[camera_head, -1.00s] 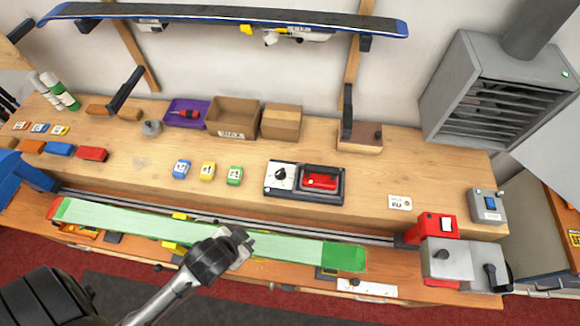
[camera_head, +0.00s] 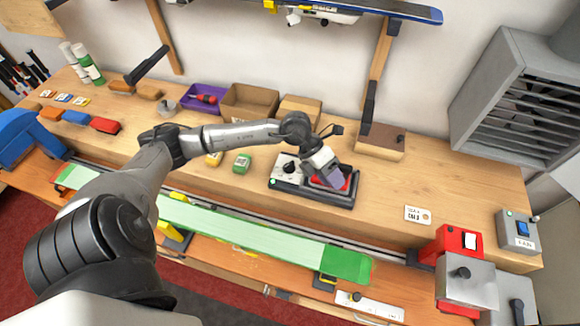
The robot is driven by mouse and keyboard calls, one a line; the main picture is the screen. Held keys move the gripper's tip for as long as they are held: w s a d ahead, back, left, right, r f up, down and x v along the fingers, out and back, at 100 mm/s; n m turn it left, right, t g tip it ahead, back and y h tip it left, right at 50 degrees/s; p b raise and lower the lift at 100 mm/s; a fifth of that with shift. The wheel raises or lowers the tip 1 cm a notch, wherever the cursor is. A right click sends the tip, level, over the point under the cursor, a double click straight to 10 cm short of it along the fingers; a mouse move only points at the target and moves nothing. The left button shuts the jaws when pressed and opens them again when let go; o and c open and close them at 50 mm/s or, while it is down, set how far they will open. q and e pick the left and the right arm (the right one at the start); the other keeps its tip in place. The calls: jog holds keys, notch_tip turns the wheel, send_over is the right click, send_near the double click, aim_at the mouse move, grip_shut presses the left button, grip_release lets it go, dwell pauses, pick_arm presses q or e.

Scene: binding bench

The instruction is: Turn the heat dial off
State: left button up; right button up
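The heat dial (camera_head: 290,167) is a black knob on the white panel at the left of a black-framed unit (camera_head: 343,202) on the bench. A green light shows at the panel's lower left corner. The dial's pointer is too small to read. A red piece (camera_head: 318,184) sits in the right half of the unit. My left gripper (camera_head: 334,179) points down over this red piece, just right of the dial, and partly hides it. Whether it touches the piece, and whether its fingers are open, I cannot tell. My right gripper is not in view.
A yellow block (camera_head: 214,159) and a green block (camera_head: 242,163) stand left of the unit. A long green-topped ski (camera_head: 250,235) lies along the bench front. Brown boxes (camera_head: 248,102) stand behind. A red and grey machine (camera_head: 468,284) is at front right.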

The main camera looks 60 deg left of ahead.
pick_arm(q)
jog(key=a+f+g+y+b, duration=0.1)
jog(key=a+f+g+y, duration=0.1)
jog(key=a+y, duration=0.5)
jog(key=n+g+y, duration=0.1)
jog(key=y, duration=0.1)
send_near(290, 163)
notch_tip(290, 163, down, 7)
jog(key=shift+w+a+f+p, duration=0.1)
jog(key=shift+f+p, duration=0.1)
jog(key=shift+p, duration=0.4)
jog(key=shift+f, duration=1.05)
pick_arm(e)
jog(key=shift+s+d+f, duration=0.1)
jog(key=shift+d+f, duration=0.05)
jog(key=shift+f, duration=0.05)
pick_arm(q)
jog(key=shift+c, duration=0.4)
grip_shut()
